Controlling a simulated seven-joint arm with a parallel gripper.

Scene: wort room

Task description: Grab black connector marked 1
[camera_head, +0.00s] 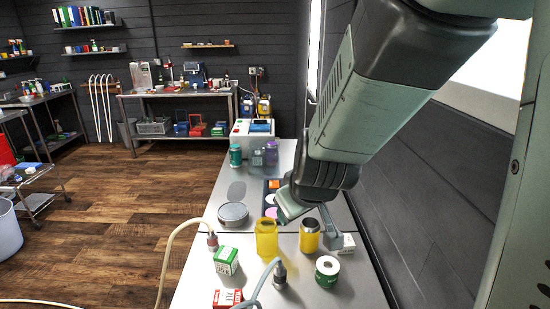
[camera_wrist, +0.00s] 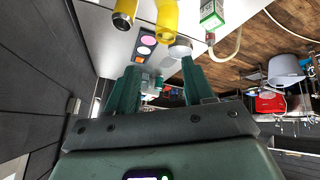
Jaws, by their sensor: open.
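Two hoses with connectors lie at the front of the grey table (camera_head: 212,273). A dark connector (camera_head: 280,275) sits on the grey-blue hose at the front middle. Another, reddish-brown connector (camera_head: 212,241) ends the cream hose at the table's left edge; it also shows in the wrist view (camera_wrist: 211,39). No number is readable on either, so I cannot tell which is marked 1. My gripper (camera_head: 308,218) is open and empty, above the table near the yellow-and-black jar, behind and to the right of both connectors. Its green fingers also show in the wrist view (camera_wrist: 160,88).
A yellow container (camera_head: 266,240) and yellow-and-black jar (camera_head: 310,236) stand near my gripper. A green-and-white box (camera_head: 226,261), red box (camera_head: 228,299), green-and-white roll (camera_head: 327,271) and round tin (camera_head: 233,214) stand around. The wall (camera_head: 420,200) bounds the right side.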

